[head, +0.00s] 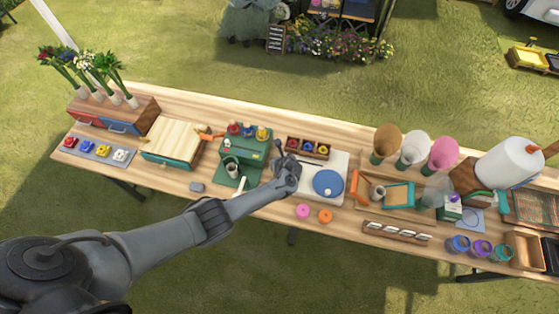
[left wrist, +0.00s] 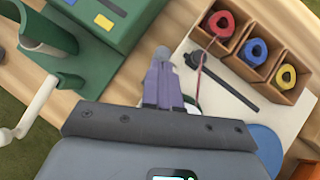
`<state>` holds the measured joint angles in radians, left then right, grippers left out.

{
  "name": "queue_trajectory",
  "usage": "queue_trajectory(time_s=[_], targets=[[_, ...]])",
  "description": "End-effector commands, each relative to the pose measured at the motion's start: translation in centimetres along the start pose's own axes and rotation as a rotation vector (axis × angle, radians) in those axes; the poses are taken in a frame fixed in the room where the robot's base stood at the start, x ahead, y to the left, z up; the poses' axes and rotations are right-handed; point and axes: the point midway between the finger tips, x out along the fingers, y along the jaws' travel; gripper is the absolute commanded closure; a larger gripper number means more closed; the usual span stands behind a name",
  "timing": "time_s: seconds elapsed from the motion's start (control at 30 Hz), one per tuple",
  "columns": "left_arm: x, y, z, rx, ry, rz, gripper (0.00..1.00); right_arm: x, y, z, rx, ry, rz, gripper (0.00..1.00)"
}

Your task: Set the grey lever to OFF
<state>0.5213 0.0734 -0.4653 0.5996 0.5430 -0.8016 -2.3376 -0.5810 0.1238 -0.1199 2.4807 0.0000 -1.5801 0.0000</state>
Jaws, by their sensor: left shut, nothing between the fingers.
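A dark grey rod with a round black end, which looks like the grey lever (left wrist: 228,84), lies slantwise over a white board (left wrist: 292,112) in the left wrist view. Its round end is just right of my left gripper (left wrist: 162,62), whose fingers are shut and empty. I cannot tell whether they touch, nor read any OFF mark. My right gripper is not in view.
A green machine (head: 240,150) with a white crank (left wrist: 32,112) stands close on the left. A wooden holder (head: 306,149) with red, blue and yellow spools is behind the board; a red thread hangs from it. Pink (head: 303,211) and orange (head: 325,216) rings lie in front.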

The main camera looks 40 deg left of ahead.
Motion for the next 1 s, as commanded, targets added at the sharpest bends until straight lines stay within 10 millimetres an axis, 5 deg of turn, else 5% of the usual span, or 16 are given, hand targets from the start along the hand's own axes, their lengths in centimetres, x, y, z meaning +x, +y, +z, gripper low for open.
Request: queue_trajectory(time_s=[0.57,1.0], targets=[[-1.0,0.1,0.1,-0.001,0.0,0.002,1.0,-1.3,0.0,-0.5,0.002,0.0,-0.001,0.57],[-7.0,-0.1,1.3,-0.008,-0.002,0.004,1.0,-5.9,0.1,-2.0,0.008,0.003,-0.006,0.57]])
